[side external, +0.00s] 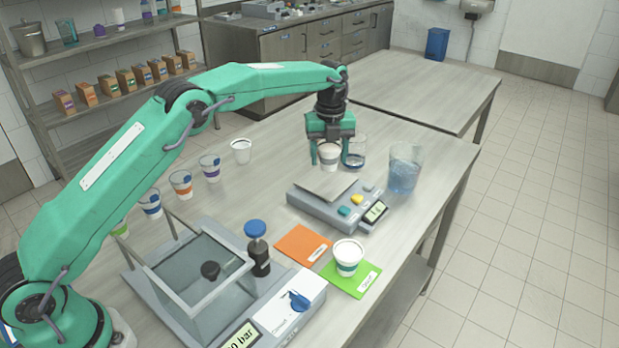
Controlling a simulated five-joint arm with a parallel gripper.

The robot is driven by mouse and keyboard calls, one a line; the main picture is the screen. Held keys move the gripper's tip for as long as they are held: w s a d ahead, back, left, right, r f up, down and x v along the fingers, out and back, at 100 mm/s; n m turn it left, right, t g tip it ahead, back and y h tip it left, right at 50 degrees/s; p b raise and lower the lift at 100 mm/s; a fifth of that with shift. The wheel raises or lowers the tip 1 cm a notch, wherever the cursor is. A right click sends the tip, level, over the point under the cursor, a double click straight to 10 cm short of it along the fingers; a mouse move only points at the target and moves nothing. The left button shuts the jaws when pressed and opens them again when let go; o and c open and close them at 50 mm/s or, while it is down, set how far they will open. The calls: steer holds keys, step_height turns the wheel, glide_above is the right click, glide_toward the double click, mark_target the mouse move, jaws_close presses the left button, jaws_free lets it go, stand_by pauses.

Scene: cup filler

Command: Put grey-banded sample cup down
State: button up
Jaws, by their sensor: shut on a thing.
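The grey-banded sample cup (329,160) is white with a greyish band and stands upright between the fingers of my gripper (329,156). My gripper points down and is shut on the cup. The cup is at the far edge of the plate (326,184) of a grey scale (318,211). I cannot tell whether the cup's base touches the plate or hangs just above it. The fingers hide part of the cup's sides.
A clear glass (360,152) stands close to the right finger. A beaker of bluish liquid (404,172) is right of the scale. An orange card (297,244) and a green card (367,280) with a green-banded cup (348,253) lie in front. Several cups line the left.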

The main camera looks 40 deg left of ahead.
mark_target(327, 166)
steer(key=shift+w+a+f, duration=0.4)
steer(key=shift+a, duration=0.15)
steer(key=shift+f, duration=0.1)
steer(key=shift+f, duration=1.9)
steer(key=shift+f, duration=0.15)
steer(key=o, duration=1)
